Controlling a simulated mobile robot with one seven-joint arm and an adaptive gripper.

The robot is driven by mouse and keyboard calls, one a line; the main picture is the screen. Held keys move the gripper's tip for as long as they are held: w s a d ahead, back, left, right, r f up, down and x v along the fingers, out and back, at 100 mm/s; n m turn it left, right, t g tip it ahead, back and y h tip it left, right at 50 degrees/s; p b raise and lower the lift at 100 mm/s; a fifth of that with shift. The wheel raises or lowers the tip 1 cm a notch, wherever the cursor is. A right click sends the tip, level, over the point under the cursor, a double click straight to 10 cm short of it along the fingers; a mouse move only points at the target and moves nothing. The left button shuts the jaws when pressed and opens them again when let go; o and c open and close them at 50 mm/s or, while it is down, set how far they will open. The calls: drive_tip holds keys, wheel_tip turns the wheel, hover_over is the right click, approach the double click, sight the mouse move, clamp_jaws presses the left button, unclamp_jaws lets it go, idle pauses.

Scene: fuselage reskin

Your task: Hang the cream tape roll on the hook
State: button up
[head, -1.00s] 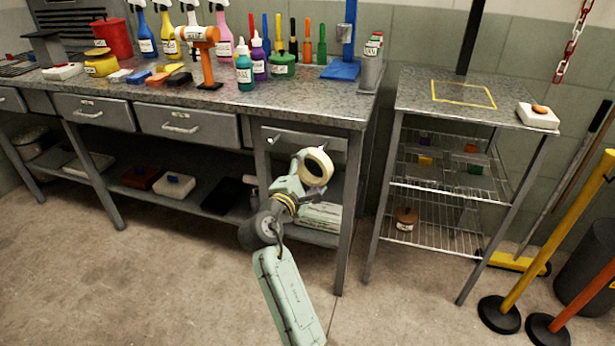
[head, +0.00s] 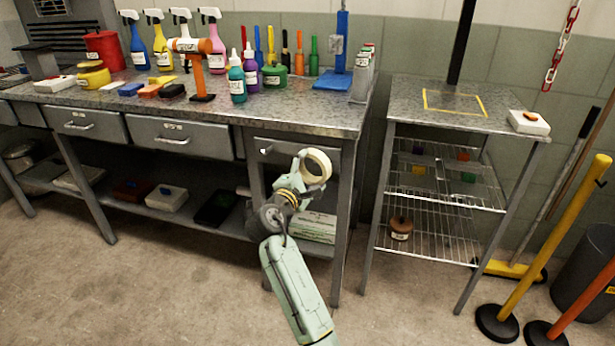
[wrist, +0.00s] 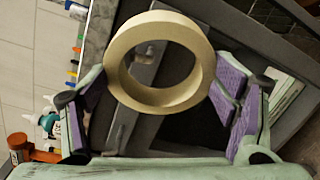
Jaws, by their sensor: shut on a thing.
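The cream tape roll (head: 317,157) is held at the end of my arm, in front of the bench's right-hand drawer in the head view. In the wrist view the roll (wrist: 113,62) sits between the purple-padded fingers, with its open centre facing the camera. My gripper (head: 300,170) is shut on it; the fingers also show in the wrist view (wrist: 160,92), one at each side of the roll.
Open floor lies in front.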

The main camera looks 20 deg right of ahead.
sight(313, 176)
drive_tip(key=shift+b+x, duration=0.35)
drive_tip(key=shift+x, duration=0.9)
drive_tip(key=shift+w+d+f+b, duration=0.15)
drive_tip(key=shift+w+f+b, duration=0.2)
drive_tip(key=shift+w+f, duration=0.25)
drive_tip(key=shift+f, duration=0.4)
drive_tip(key=shift+f, duration=0.15)
drive_tip(key=o, duration=1.2)
drive_tip(key=shift+c, duration=0.2)
drive_tip(key=shift+o, duration=0.2)
